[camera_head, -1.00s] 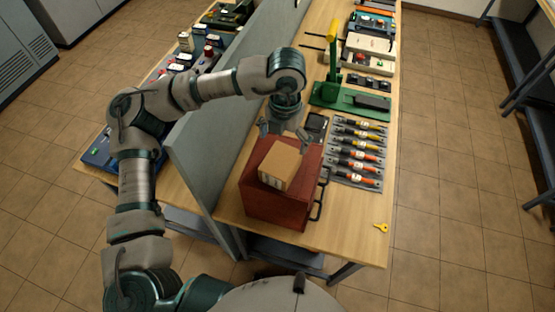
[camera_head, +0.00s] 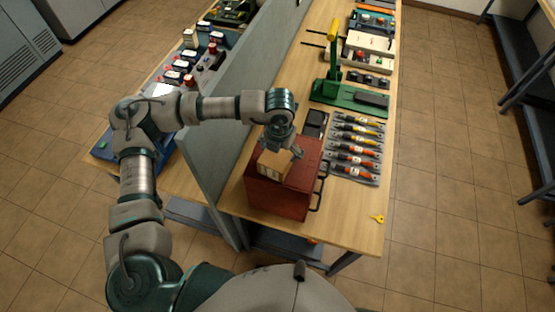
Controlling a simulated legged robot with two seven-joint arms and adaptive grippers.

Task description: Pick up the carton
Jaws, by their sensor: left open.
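The carton (camera_head: 272,166) is a small light-brown box. It lies on top of a red box (camera_head: 275,198) with dark handles, which stands on the near part of the wooden table. My left gripper (camera_head: 281,150) points down with its fingers open at the carton's far edge. One finger shows at the carton's right side; the other is partly hidden, so I cannot tell whether they touch it. My right gripper is not in view.
A grey upright panel (camera_head: 215,125) runs along the table's left side. Right of the red box is a grey tray (camera_head: 340,177) of several coloured tools. A green stand (camera_head: 345,97) with a yellow-topped lever is behind. A yellow key (camera_head: 377,218) lies near the front right.

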